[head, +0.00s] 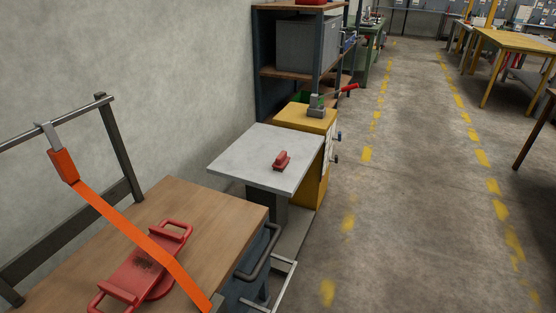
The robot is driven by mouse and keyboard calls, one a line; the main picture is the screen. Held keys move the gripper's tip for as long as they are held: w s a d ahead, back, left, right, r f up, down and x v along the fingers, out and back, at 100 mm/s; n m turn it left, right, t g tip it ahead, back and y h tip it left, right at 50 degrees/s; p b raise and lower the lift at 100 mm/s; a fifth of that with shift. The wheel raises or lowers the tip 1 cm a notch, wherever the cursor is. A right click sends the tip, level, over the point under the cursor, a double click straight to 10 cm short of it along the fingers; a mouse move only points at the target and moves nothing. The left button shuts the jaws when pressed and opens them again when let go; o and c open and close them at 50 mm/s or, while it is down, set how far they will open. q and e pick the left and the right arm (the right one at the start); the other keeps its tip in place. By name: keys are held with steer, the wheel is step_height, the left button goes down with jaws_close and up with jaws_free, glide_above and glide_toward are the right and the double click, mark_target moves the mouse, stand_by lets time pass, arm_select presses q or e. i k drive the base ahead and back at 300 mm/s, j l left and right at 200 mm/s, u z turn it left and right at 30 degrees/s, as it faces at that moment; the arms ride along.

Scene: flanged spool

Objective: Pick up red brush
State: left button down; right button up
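A small red object, which looks like the red brush (282,160), lies on a light grey square tabletop (245,150) in the middle of the head view. It is small in the picture, so its bristles cannot be made out. Nothing touches it from above. Neither of my grippers shows in the head view.
A wooden bench (210,205) at lower left holds a red plate with handles (140,275) and an orange strap (130,235). Behind the grey table stand a yellow cabinet (300,117) and a shelf (290,73). The concrete floor (410,190) to the right is clear.

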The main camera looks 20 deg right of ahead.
mark_target(280, 162)
steer(key=i+l+u, duration=0.2)
steer(key=l+u, duration=0.15)
steer(key=l, duration=0.45)
steer(key=i+l+u, duration=0.15)
steer(key=l+u, duration=0.15)
steer(key=l, duration=0.5)
steer(key=l+u, duration=0.35)
steer(key=l, duration=0.5)
steer(key=i+l+u, duration=0.25)
steer(key=l, duration=0.3)
steer(key=i+l+u, duration=0.25)
steer(key=l, duration=0.3)
steer(key=l+u, duration=0.3)
steer(key=l, duration=0.25)
steer(key=l+u, duration=0.25)
steer(key=l, duration=0.4)
steer(key=i+l+u, duration=0.15)
steer(key=i+l, duration=0.05)
steer(key=l, duration=0.05)
